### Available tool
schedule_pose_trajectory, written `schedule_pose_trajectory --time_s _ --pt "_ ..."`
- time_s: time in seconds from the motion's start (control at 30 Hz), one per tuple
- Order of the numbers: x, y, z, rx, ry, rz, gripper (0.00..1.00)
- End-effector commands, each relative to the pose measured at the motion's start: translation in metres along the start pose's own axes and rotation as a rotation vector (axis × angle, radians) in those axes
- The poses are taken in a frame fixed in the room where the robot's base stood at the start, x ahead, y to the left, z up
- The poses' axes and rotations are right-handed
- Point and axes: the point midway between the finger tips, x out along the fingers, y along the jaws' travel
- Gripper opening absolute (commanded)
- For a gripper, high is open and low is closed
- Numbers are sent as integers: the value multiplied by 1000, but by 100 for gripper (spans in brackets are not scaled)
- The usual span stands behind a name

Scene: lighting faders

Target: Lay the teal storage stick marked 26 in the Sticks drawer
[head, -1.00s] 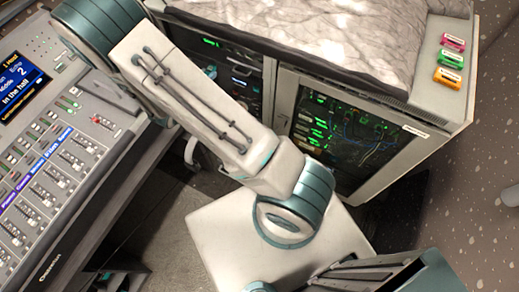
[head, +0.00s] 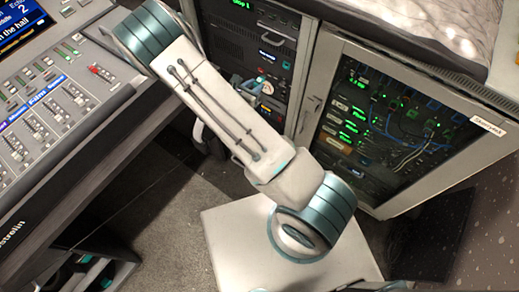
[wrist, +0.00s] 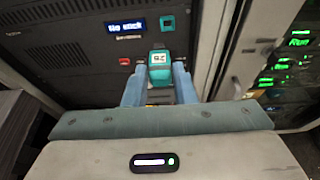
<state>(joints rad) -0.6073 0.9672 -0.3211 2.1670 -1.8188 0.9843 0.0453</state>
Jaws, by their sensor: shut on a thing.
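In the wrist view, my gripper (wrist: 160,84) is shut on a teal storage stick (wrist: 160,60). The stick sits upright between the two blue fingers and shows a pale label that reads 26. The gripper faces a dark rack panel (wrist: 75,50), and I cannot tell how far the stick is from it. I cannot make out the Sticks drawer in either current view.
A small display (wrist: 125,25), which seems to read "No stick", is on the panel, with a teal-framed part (wrist: 168,22) beside it. A rack door (head: 395,120) with green lights stands at the right. A fader console (head: 60,110) is at the left.

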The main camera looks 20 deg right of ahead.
Motion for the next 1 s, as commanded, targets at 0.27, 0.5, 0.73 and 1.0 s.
schedule_pose_trajectory --time_s 0.27,0.5,0.73,1.0 --pt "42 -11 -92 0 0 -6 0" --pt "73 -20 -157 1 0 -11 0" --pt "103 -30 -220 0 -1 -16 0" --pt "138 -42 -291 -1 -2 -21 0"
